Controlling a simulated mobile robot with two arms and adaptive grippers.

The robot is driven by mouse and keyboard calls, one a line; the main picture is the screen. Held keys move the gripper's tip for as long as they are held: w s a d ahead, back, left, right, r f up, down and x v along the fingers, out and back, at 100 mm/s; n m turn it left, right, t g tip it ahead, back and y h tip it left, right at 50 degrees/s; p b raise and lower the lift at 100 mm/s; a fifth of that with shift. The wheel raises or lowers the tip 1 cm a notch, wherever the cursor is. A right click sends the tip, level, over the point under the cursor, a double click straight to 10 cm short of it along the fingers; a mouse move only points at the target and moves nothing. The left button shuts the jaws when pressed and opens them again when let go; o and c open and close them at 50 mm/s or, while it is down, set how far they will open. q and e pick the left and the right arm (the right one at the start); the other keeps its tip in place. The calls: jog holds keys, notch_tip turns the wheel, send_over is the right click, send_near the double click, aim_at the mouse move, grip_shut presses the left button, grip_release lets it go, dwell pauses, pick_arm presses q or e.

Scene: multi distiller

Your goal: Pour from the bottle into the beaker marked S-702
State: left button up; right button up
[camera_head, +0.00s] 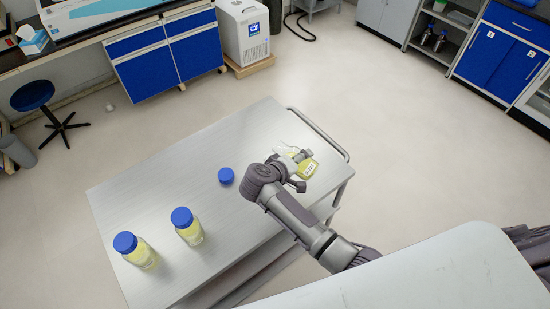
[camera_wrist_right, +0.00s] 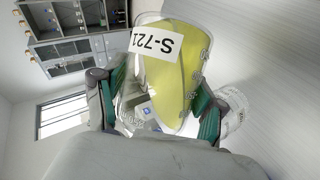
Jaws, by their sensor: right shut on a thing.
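My right gripper (camera_head: 297,172) is shut on an uncapped bottle (camera_head: 308,168) of yellow-green liquid, held tilted above the far right part of the metal cart. In the right wrist view the gripper (camera_wrist_right: 155,98) has its green-padded fingers on both sides of the bottle (camera_wrist_right: 178,75), whose label reads S-721. Clear glass (camera_head: 284,150) shows beside the bottle, partly hidden by it and the gripper. A clear graduated vessel (camera_wrist_right: 233,108), perhaps the beaker, shows behind the right finger. I cannot read any S-702 mark. My left gripper is not in view.
A loose blue cap (camera_head: 226,175) lies on the cart (camera_head: 150,190). Two blue-capped bottles of yellow liquid, one at the left (camera_head: 140,252) and one nearer the middle (camera_head: 190,228), stand on it. A rail (camera_head: 322,133) edges its far right side. The cart's far left surface is clear.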

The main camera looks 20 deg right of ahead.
jog(key=shift+r+p, duration=0.35)
jog(key=shift+p, duration=0.35)
jog(key=shift+r+n+g+h, duration=0.25)
jog(key=shift+n+g+h, duration=0.05)
jog(key=shift+n, duration=0.1)
dwell(1.1)
jog(key=shift+s+d+f+n+g+h, duration=0.1)
jog(key=shift+s+d+n+g+h, duration=0.05)
jog(key=shift+n+g+h, duration=0.3)
dwell(2.0)
jog(key=shift+n+h, duration=0.55)
dwell(2.8)
